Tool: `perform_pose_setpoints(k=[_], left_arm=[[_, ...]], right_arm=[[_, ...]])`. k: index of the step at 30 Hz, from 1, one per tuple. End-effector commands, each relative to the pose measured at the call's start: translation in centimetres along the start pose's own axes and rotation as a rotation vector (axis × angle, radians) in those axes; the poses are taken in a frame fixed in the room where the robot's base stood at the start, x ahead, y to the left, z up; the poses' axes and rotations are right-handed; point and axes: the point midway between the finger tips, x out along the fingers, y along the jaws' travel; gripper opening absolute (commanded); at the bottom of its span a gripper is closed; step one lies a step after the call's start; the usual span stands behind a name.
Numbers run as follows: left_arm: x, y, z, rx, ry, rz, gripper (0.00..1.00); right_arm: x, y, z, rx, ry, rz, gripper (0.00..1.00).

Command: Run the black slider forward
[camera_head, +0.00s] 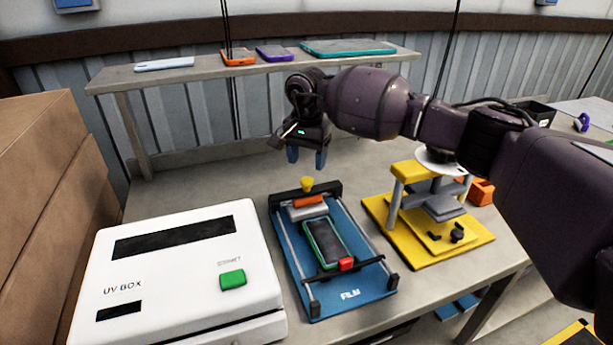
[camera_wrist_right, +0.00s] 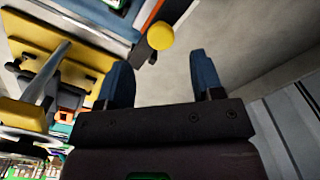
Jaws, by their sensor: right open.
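A blue film applicator (camera_head: 343,292) marked FILM lies on the bench with a rail along each side. A black slider bar (camera_head: 326,190) crosses its far end, with a yellow knob (camera_head: 307,184) on top and an orange-and-white roller in front. A phone with a green edge (camera_head: 326,243) lies on the blue bed; a thin black bar with a red block (camera_head: 346,264) crosses its near end. My right gripper (camera_head: 306,157) is open and empty, above and beyond the knob. In the right wrist view the knob (camera_wrist_right: 160,36) shows ahead of the parted blue fingers (camera_wrist_right: 160,80). My left gripper is not in view.
A white UV box (camera_head: 180,270) stands left of the applicator, and a yellow press (camera_head: 430,215) stands to its right. Brown cartons (camera_head: 50,190) are at far left. A back shelf (camera_head: 250,68) holds several phones. The bench behind the applicator is clear.

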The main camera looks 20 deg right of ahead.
Motion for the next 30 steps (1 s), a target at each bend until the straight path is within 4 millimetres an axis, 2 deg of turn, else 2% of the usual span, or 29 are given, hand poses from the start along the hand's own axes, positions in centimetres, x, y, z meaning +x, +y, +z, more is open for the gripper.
perform_pose_setpoints(k=[3, 9, 15, 23, 26, 30], left_arm=[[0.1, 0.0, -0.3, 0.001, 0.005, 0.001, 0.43], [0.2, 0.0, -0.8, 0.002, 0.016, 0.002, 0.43], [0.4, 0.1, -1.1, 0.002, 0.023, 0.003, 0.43], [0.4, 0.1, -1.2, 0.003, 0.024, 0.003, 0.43], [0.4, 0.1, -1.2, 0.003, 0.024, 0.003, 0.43], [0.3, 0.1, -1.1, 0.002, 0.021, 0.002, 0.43]], right_arm=[[2.1, 0.0, 0.0, 0.001, -0.001, 0.001, 0.61], [4.6, 0.0, 0.0, 0.001, 0.000, 0.000, 0.61], [5.6, 0.0, 0.0, 0.000, 0.000, 0.000, 0.61], [5.7, 0.0, 0.0, 0.000, 0.000, -0.001, 0.61], [5.7, 0.0, 0.0, 0.000, 0.000, -0.001, 0.48], [5.7, 0.0, 0.0, 0.000, 0.001, -0.001, 0.27]])
